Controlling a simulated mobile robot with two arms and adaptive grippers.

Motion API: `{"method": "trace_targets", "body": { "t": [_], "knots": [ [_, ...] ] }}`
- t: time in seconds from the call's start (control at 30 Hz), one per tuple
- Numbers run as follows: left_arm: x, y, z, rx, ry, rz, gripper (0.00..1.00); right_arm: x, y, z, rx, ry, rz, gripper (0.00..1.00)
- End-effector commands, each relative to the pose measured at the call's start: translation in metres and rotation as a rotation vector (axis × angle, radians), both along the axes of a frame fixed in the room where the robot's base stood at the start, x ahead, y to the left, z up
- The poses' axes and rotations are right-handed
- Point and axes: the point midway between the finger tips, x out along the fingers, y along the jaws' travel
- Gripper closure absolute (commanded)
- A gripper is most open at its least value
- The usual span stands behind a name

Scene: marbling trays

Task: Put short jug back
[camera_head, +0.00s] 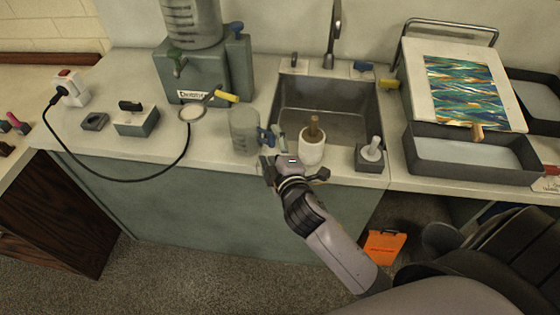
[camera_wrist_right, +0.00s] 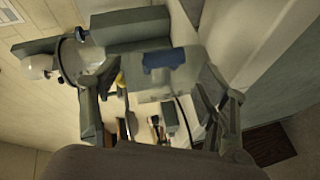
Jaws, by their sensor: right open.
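A clear short jug (camera_head: 244,132) with a blue handle stands on the counter left of the sink. My right gripper (camera_head: 293,168) is open at the counter's front edge, just right of and in front of the jug. In the right wrist view the clear jug (camera_wrist_right: 150,82) and its blue handle show between the spread fingers of the gripper (camera_wrist_right: 160,105). I cannot tell whether the fingers touch it. My left gripper is not in view.
A white mortar with a wooden pestle (camera_head: 312,148) stands close right of the gripper. A grey stand (camera_head: 371,158) with a white knob is further right. The sink (camera_head: 328,100) lies behind. A dispenser (camera_head: 215,72) and a round plate (camera_head: 192,112) are at left.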

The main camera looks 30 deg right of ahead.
Motion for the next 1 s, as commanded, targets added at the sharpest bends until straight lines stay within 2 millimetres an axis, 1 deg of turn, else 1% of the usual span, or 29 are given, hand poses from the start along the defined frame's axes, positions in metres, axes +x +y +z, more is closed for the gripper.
{"method": "trace_targets", "body": {
  "t": [0.03, 0.1, 0.2, 0.33, 0.5, 0.7, 0.77, 0.83, 0.87, 0.97, 1.0],
  "knots": [
    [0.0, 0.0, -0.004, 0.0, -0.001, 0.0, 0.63, -0.013, 0.002, -0.001, 0.002, 0.003, 0.001, 0.32],
    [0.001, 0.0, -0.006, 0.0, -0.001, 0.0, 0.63, -0.028, 0.004, 0.002, 0.0, 0.003, 0.0, 0.32],
    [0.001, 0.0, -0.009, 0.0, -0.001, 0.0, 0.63, -0.047, 0.007, 0.006, 0.001, 0.002, 0.0, 0.32],
    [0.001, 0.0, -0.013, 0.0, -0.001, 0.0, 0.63, -0.066, 0.009, 0.01, 0.001, 0.002, 0.0, 0.32],
    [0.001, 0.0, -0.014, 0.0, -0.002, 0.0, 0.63, -0.077, 0.011, 0.014, 0.0, 0.0, -0.001, 0.32],
    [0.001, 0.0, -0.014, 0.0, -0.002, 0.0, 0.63, -0.079, 0.011, 0.015, 0.0, -0.001, -0.001, 0.32],
    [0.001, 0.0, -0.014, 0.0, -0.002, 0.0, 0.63, -0.078, 0.011, 0.013, 0.001, 0.004, -0.001, 0.32],
    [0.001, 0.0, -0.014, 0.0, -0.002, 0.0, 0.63, -0.076, 0.013, -0.002, 0.012, 0.028, 0.004, 0.32],
    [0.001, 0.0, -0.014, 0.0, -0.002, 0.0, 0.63, -0.075, 0.015, -0.013, 0.021, 0.047, 0.008, 0.32],
    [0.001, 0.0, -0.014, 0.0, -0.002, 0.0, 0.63, -0.074, 0.021, -0.077, 0.076, 0.154, 0.02, 0.32],
    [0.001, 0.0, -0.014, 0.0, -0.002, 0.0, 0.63, -0.076, 0.023, -0.111, 0.111, 0.212, 0.021, 0.32]
  ]
}}
